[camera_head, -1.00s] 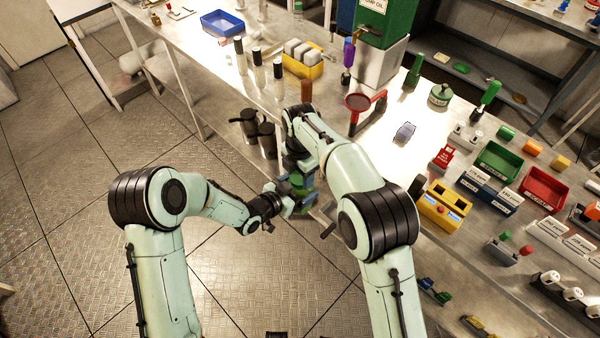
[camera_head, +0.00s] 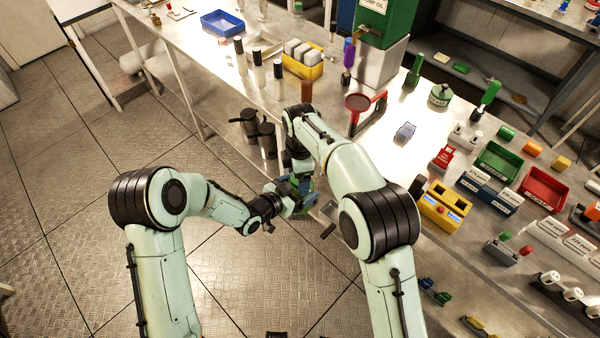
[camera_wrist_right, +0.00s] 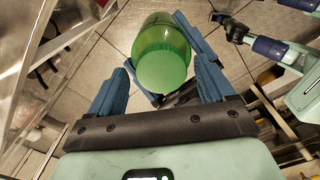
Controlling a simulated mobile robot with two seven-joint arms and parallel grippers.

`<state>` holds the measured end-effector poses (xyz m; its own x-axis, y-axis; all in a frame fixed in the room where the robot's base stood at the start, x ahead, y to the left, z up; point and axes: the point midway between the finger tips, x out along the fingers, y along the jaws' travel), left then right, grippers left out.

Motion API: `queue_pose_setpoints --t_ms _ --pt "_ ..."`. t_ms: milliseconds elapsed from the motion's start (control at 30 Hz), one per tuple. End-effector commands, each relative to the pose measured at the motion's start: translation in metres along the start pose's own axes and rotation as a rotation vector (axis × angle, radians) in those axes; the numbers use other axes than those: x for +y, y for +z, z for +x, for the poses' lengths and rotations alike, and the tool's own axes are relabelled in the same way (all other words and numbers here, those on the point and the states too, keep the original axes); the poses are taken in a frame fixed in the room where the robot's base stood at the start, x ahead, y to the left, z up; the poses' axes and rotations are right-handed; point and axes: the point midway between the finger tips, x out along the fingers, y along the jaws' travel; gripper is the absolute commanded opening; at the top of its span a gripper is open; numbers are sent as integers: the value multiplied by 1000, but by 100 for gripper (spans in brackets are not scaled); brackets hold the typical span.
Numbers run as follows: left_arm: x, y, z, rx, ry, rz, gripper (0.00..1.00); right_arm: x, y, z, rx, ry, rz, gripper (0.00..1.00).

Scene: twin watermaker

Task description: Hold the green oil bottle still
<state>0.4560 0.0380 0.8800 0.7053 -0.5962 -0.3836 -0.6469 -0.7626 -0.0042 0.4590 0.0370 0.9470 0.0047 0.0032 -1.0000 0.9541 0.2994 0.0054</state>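The green oil bottle (camera_head: 308,184) is partly hidden between my two grippers in the head view. In the right wrist view, the rounded, translucent green bottle (camera_wrist_right: 163,58) shows large with a lighter green flat face. My left gripper (camera_head: 298,197) comes in from the left, and its blue fingers appear to lie on two sides of the bottle, closed on it. My right gripper (camera_wrist_right: 160,75) is open, with its two blue fingers spread wide. The bottle shows between them, with a clear gap on the left finger's side; I see no grip by the right gripper.
The long metal workbench (camera_head: 405,165) lies just right of the grippers. Black canisters (camera_head: 267,140) stand below its edge. The floor (camera_head: 225,275) at lower left is clear.

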Motion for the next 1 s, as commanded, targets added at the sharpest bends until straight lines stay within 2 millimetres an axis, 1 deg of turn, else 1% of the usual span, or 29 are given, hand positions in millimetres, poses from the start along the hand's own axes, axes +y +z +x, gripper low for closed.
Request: queue_pose_setpoints --t_ms 67,300,400,667,700,800,867,1000 --pt "0 -2 0 5 -1 1 2 0 0 -3 1 1 0 82" --pt "-1 -2 0 5 -2 1 2 1 0 -34 1 2 0 82" --pt "-1 -2 0 5 -2 1 2 0 0 -43 1 1 0 82" --pt "-1 -2 0 5 -2 1 2 0 0 -45 0 -2 0 82" --pt "-1 -2 0 5 -2 1 2 0 0 -45 0 -2 0 79" --pt "-1 -2 0 5 -2 1 2 0 0 -45 0 -4 -12 79" --pt "-1 -2 0 5 -2 1 2 -1 -1 -45 1 -7 -41 79" --pt "-1 -2 0 5 -2 1 2 -2 -4 -49 6 -19 -178 79"
